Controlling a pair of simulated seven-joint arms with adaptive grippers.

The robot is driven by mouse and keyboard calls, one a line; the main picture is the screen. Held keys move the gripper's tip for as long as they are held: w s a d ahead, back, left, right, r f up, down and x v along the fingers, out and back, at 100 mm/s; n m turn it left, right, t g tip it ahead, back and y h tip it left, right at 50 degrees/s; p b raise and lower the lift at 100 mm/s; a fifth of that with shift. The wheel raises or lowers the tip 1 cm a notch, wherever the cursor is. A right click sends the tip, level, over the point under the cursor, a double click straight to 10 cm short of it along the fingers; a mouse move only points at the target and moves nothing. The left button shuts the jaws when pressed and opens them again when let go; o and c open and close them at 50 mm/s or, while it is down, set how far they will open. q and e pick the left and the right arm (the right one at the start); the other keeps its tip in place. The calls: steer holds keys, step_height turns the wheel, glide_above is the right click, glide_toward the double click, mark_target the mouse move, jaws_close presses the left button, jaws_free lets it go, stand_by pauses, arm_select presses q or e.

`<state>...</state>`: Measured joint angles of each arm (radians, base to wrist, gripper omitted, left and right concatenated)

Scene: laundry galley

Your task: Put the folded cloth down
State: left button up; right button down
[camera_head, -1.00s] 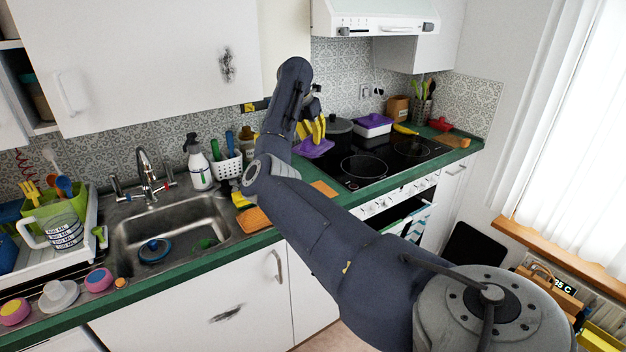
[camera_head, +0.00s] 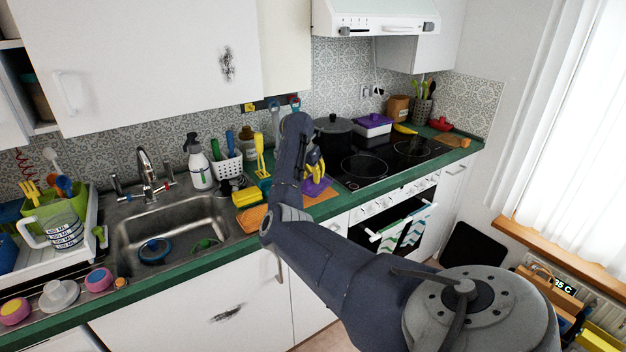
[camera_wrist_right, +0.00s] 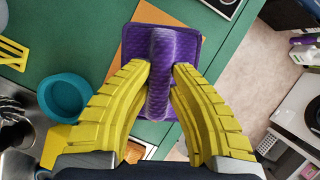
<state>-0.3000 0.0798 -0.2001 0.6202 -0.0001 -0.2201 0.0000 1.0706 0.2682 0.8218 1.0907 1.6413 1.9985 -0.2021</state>
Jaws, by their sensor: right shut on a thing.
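The folded cloth is purple and textured; in the right wrist view the cloth (camera_wrist_right: 160,45) is a flat square with a raised ridge. My right gripper (camera_wrist_right: 161,78) has its yellow fingers on both sides of that ridge, shut on it. In the head view the cloth (camera_head: 317,187) shows below the yellow fingers of my right gripper (camera_head: 317,168), over the green counter (camera_head: 330,208) left of the hob. My forearm hides part of this area. I cannot tell whether the cloth touches the counter. My left gripper is not in view.
The sink (camera_head: 170,235) lies to the left, with a yellow sponge (camera_head: 246,197) and an orange mat (camera_head: 250,219) beside it. The black hob (camera_head: 385,160) with a dark pot (camera_head: 333,138) is on the right. In the wrist view, the counter's edge is close right of the cloth.

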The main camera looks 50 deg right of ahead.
mark_target(313, 185)
steer(key=shift+f, duration=2.15)
steer(key=shift+f, duration=0.1)
steer(key=c, duration=1.3)
jaws_free()
steer(key=v, duration=1.1)
steer(key=shift+a+r, duration=0.15)
steer(key=shift+r, duration=0.45)
steer(key=shift+s, duration=0.1)
